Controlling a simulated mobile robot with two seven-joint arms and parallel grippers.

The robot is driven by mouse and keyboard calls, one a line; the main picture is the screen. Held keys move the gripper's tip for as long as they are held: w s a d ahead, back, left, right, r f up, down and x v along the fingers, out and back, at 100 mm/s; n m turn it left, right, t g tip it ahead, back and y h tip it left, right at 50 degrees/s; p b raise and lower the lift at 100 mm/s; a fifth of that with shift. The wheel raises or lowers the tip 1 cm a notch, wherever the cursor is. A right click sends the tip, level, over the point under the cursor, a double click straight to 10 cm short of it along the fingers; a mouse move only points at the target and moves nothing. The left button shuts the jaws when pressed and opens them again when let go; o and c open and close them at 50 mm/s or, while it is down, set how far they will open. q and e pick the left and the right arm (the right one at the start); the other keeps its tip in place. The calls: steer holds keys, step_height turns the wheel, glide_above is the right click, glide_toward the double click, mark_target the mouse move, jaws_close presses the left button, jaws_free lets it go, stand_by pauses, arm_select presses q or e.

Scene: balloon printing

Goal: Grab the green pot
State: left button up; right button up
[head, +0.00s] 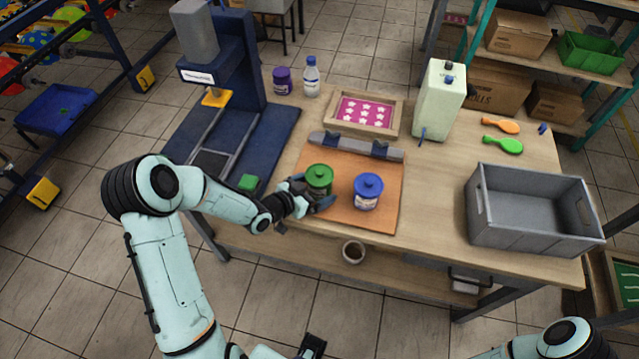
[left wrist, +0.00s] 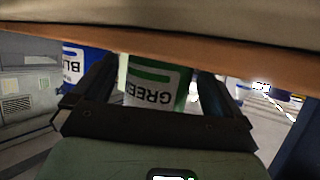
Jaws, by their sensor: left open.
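The green pot (head: 319,179), a jar with a green lid, stands upright on the brown board on the table. In the left wrist view the pot's label (left wrist: 152,85) appears upside down and reads GREEN. My left gripper (head: 314,194) is open at the pot's near side, with its fingers on either side of the pot. In the left wrist view the pot shows between the two dark fingers (left wrist: 155,82). I cannot tell whether they touch it.
A blue pot (head: 367,191) stands close to the right on the brown board (head: 350,222). A grey bar lies behind both pots. A printing machine (head: 235,85) stands left. A grey crate (head: 530,212), a framed screen (head: 362,113) and two balloons are farther right or back.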

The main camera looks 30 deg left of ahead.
arm_select(q)
steer(key=shift+d, duration=0.1)
steer(key=shift+c, duration=0.3)
steer(key=shift+w, duration=0.1)
steer(key=c, duration=1.1)
steer(key=shift+r, duration=0.1)
